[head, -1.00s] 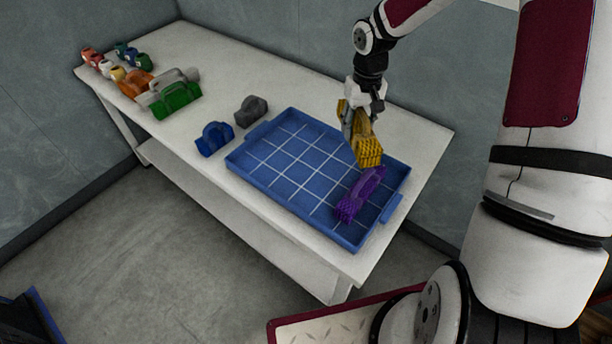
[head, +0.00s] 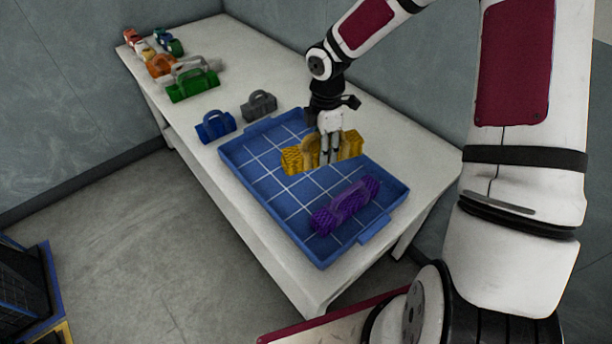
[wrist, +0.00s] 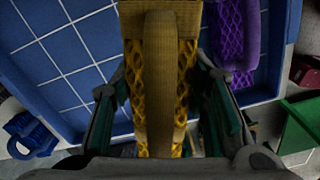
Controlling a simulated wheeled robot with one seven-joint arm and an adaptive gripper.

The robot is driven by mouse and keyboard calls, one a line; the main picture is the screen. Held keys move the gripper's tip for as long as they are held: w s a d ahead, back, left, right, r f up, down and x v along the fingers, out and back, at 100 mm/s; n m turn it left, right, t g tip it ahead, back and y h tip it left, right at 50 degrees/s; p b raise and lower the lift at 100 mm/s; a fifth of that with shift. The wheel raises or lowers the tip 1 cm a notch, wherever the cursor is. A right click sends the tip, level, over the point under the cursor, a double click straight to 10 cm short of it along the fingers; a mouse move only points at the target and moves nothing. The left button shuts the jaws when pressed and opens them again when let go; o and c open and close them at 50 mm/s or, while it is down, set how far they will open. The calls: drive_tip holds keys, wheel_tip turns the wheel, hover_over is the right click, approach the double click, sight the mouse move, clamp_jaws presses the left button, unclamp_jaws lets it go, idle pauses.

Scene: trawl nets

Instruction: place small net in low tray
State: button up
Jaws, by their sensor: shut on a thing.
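My gripper (head: 329,158) is shut on the handle of a yellow mesh net bundle (head: 350,146). The bundle is over the far part of the blue low tray (head: 265,165); I cannot tell whether it touches the tray floor. In the wrist view, the yellow handle (wrist: 158,75) runs between my two fingers, with the gridded tray floor (wrist: 60,50) beyond. A purple net bundle (head: 345,206) lies in the near right part of the tray, apart from the yellow one. My fingers hide the middle of the yellow bundle.
A blue bundle (head: 215,126) and a grey bundle (head: 259,105) stand on the white table (head: 225,75) left of the tray. Green (head: 192,86) and orange (head: 160,66) bundles and several small items are farther back. The tray's left part is bare.

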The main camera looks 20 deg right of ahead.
drive_tip(key=n, duration=0.3)
drive_tip(key=shift+a+f, duration=0.35)
drive_tip(key=shift+f, duration=0.05)
drive_tip(key=shift+s+f+n, duration=0.1)
drive_tip(key=shift+f+n, duration=0.2)
drive_tip(key=shift+f, duration=0.05)
approach(319, 185)
wheel_tip(319, 185, down, 5)
drive_tip(key=shift+s+f, duration=0.1)
drive_tip(key=shift+f, duration=0.1)
drive_tip(key=shift+f+b, duration=0.15)
drive_tip(key=shift+b, duration=0.15)
drive_tip(key=o, duration=1.3)
